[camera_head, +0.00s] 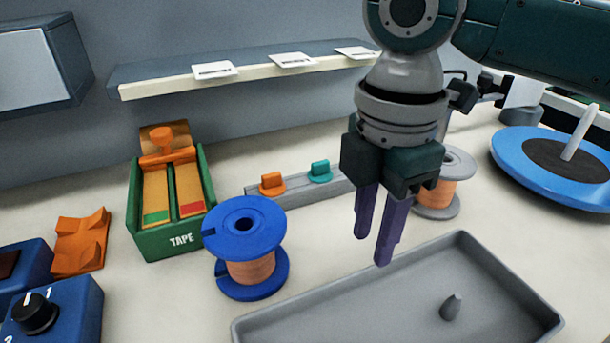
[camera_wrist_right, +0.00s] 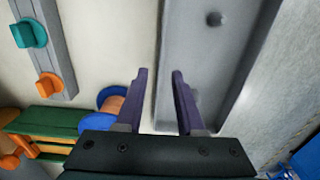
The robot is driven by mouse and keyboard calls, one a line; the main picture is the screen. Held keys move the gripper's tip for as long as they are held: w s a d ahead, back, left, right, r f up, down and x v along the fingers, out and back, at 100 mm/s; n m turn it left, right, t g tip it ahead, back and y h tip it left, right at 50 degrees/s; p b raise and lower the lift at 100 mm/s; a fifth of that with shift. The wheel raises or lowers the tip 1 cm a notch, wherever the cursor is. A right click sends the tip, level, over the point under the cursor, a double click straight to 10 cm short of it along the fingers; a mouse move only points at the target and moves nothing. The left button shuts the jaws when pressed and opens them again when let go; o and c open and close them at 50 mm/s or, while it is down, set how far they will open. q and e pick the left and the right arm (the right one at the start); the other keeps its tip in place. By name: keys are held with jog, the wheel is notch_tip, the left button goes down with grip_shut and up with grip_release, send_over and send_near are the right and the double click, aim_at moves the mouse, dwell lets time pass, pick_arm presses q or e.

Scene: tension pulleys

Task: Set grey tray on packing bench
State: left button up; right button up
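The grey tray (camera_head: 300,306) is a shallow rectangular tray at the bottom right of the head view, resting on a pale worktop (camera_head: 340,135). A grey peg (camera_head: 452,308) stands inside it. In the right wrist view the tray (camera_wrist_right: 205,60) fills the upper right. My right gripper (camera_head: 370,250) points down at the tray's far long rim. Its purple fingers are apart with nothing clearly held. In the right wrist view the rim runs between the fingertips (camera_wrist_right: 160,72); whether they touch it I cannot tell. My left gripper is out of view.
A blue spool (camera_head: 245,220), a green tape box (camera_head: 145,215) and a grey rail (camera_head: 300,188) with orange and teal knobs stand left of the gripper. Another spool (camera_head: 458,165) is behind it. A blue disc (camera_head: 510,150) is at right, a blue control box (camera_head: 75,310) at left.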

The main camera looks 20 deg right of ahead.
notch_tip(320, 180, up, 6)
jog(key=s+a+f+m+t+y, duration=0.2)
jog(key=s+a+f+m+y, duration=0.1)
jog(key=s+a+f+m, duration=0.4)
jog(key=s+m, duration=0.1)
jog(key=s+d+m, duration=0.1)
jog(key=s+m, duration=0.1)
jog(key=s+d+m+t, duration=0.1)
jog(key=m, duration=0.1)
jog(key=shift+s+d+p, duration=0.1)
jog(key=shift+s+p, duration=0.25)
jog(key=shift+p, duration=0.05)
jog(key=s+d+m+h, duration=0.1)
jog(key=d, duration=0.1)
jog(key=s+d+m+h, duration=0.1)
jog(key=s+d+m, duration=0.2)
jog(key=d+m, duration=0.1)
jog(key=shift+s+d+f+t+h, duration=0.1)
jog(key=shift+s+d+t+h, duration=0.2)
jog(key=shift+s+d+h, duration=0.1)
